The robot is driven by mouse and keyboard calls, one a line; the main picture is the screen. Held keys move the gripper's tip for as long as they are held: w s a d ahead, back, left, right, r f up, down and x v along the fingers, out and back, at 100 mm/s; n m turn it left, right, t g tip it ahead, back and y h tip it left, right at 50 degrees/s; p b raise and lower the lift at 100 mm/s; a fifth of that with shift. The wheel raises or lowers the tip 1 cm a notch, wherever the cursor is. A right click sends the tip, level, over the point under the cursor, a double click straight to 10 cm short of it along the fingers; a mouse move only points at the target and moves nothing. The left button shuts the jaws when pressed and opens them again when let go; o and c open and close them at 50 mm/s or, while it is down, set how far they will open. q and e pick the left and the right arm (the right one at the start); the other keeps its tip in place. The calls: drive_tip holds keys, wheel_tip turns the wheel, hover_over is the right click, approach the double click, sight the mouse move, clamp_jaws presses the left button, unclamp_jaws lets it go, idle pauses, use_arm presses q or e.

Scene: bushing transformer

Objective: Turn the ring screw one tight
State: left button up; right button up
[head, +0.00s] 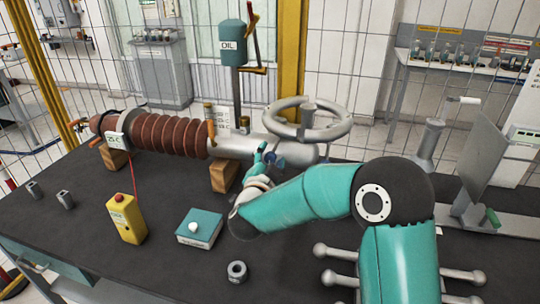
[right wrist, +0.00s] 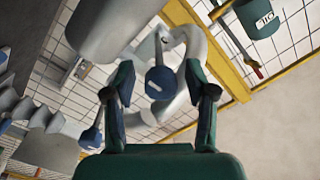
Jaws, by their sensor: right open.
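The bushing transformer (head: 180,133) lies across wooden blocks on the dark table, with brown ribs and a grey metal body at its right end. A grey handwheel (head: 341,124) sits on top of that end. A small blue screw-like part (head: 277,162) sticks out below the wheel; it may be the ring screw. My right gripper (head: 263,155) is beside it. In the right wrist view, a round blue head (right wrist: 160,84) shows between the spread fingers of my right gripper (right wrist: 159,68), with gaps on both sides. My left gripper is out of view.
A yellow control box (head: 126,220), a teal box with a white knob (head: 200,228) and a loose nut (head: 237,271) stand on the front of the table. An oil container (head: 233,43) is behind the transformer. Grey metal fixtures (head: 430,140) stand on the right.

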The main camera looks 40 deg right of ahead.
clamp_jaws()
drive_tip(key=shift+n, duration=0.7)
unclamp_jaws()
drive_tip(key=v, duration=1.2)
